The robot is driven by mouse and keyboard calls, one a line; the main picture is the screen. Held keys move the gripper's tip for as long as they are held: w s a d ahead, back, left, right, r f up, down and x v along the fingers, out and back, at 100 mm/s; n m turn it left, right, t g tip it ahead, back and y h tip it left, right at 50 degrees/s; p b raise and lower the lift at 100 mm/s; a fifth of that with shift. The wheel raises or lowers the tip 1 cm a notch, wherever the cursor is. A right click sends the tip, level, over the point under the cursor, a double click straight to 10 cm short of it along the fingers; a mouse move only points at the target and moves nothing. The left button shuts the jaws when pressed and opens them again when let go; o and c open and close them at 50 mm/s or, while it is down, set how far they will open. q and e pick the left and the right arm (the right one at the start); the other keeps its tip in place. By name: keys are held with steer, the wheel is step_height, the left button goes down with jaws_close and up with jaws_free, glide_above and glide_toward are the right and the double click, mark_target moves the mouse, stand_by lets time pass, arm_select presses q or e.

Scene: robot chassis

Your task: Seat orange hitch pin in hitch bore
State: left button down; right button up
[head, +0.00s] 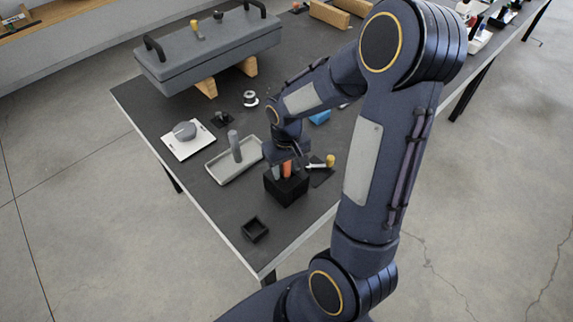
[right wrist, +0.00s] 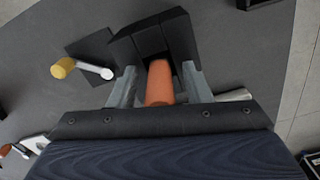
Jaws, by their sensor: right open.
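The orange hitch pin (right wrist: 160,84) stands at a black block (right wrist: 152,38) in the right wrist view; in the head view its orange body (head: 287,168) shows just above the black block (head: 286,187). My right gripper (right wrist: 160,90) is open, with its grey fingers on either side of the pin. I cannot tell whether the fingers touch it. In the head view the gripper (head: 284,166) points down at the block from above. The pin's lower end is hidden. I cannot make out the hitch bore for certain. My left gripper is not in view.
A crank with a yellow knob (head: 330,160) lies right beside the block. A tray (head: 226,178) with a grey cylinder stands to its left, a small open black box (head: 255,229) in front. A large grey case (head: 210,52) rests on wooden blocks behind. The table's front edge is near.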

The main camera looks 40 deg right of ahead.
step_height(320, 180, up, 12)
steer(key=shift+a+r+p, duration=0.1)
steer(key=shift+r+p, duration=0.05)
steer(key=shift+p, duration=0.15)
steer(key=s+a+r+t+y, duration=0.3)
steer(key=s+a+t, duration=0.2)
steer(key=s+a, duration=0.5)
steer(key=s, duration=0.4)
steer(key=shift+a+t+y, duration=0.3)
steer(key=shift+a+y, duration=0.1)
steer(key=shift+r, duration=0.15)
